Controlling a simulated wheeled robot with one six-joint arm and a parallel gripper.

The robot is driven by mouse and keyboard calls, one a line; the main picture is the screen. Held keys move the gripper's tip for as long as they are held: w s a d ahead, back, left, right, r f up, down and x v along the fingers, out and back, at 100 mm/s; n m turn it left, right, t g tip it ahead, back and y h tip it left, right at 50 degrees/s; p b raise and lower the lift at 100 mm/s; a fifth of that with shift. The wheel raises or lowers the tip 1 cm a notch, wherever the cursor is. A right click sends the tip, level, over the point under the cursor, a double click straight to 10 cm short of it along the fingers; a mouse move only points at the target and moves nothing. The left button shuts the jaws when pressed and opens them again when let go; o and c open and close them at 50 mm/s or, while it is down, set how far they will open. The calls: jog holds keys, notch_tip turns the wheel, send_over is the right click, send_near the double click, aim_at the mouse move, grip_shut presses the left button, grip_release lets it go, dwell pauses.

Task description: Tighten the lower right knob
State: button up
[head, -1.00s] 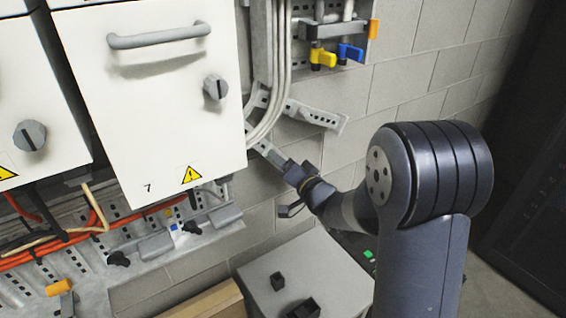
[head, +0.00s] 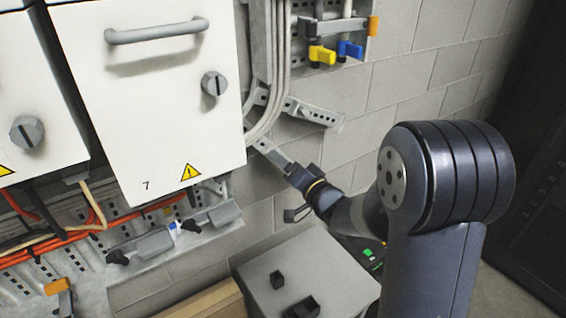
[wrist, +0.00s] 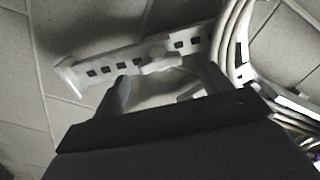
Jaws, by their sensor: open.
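In the head view, a grey rotary knob (head: 214,84) sits on the white door marked 7 (head: 150,150), and another grey knob (head: 27,133) is on the left door. Two small black knobs show below the doors, one at the left (head: 118,257) and one at the right (head: 191,227). I cannot tell which knob is the lower right one. My gripper (head: 303,178) is right of the door's lower corner, apart from these knobs. In the wrist view my gripper (wrist: 168,73) is open before a slotted rail (wrist: 105,68), with a pale lump (wrist: 160,58) between the fingers.
Pale cables (head: 272,80) run down beside the door. Yellow (head: 321,55) and blue (head: 350,50) valve handles are at the top. A grey box (head: 335,275) with small black parts stands below. Bare block wall (head: 420,80) lies to the right.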

jog(key=v, duration=0.8)
jog(key=shift+s+b, duration=0.15)
jog(key=shift+b, duration=0.25)
jog(key=shift+d, duration=0.1)
jog(key=p+x, duration=0.1)
jog(key=x, duration=0.9)
jog(key=shift+w+a, duration=0.25)
jog(key=shift+w, duration=0.05)
